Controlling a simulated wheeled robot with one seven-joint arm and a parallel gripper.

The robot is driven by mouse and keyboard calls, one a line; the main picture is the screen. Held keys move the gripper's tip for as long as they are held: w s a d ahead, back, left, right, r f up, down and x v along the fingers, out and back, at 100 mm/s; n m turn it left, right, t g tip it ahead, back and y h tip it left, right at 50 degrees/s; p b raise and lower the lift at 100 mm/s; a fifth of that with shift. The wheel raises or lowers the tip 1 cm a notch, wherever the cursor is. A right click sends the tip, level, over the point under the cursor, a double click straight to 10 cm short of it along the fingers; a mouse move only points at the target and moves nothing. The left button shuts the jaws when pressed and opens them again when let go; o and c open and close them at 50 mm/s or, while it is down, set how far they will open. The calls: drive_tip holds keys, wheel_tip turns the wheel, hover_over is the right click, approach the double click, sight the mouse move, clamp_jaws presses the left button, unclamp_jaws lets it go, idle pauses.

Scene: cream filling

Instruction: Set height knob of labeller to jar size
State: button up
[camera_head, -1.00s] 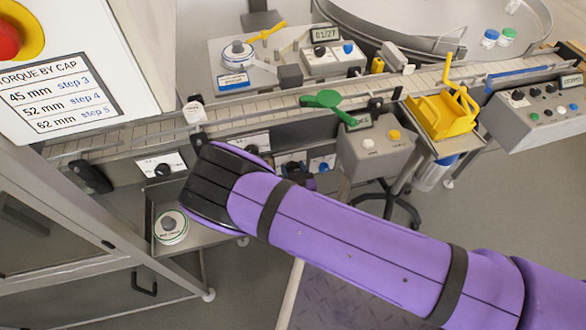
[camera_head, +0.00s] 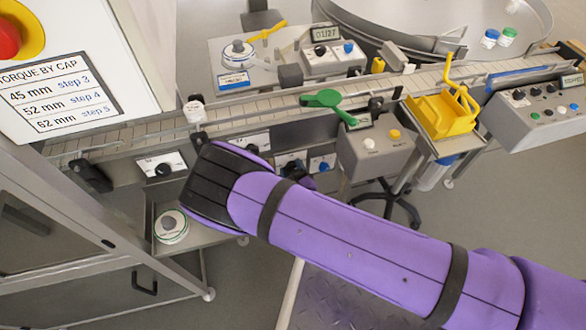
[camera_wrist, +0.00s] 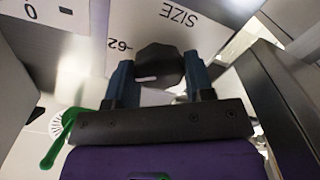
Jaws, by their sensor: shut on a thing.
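In the wrist view, the black height knob (camera_wrist: 158,64) sits on a white plate (camera_wrist: 180,35) printed "SIZE" and "-62", which appear upside down. My gripper (camera_wrist: 158,72) has its two dark blue-grey fingers on either side of the knob and is shut on it. The knob's pointer and most of the scale are hidden. In the head view, my purple forearm and wrist cover the gripper and the held knob.
A conveyor (camera_head: 300,97) runs across behind my arm. Other knob panels (camera_head: 163,163) line its front. A green lever (camera_head: 328,101), a grey control box (camera_head: 375,150) and a yellow holder (camera_head: 440,115) stand to the right. A shelf (camera_head: 215,233) is at lower left.

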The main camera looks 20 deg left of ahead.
drive_tip(key=n, duration=1.1)
drive_tip(key=shift+a+f, duration=0.1)
drive_tip(key=shift+f, duration=0.1)
drive_tip(key=shift+s+n, duration=0.1)
drive_tip(key=shift+n, duration=0.3)
drive_tip(key=o, duration=0.9)
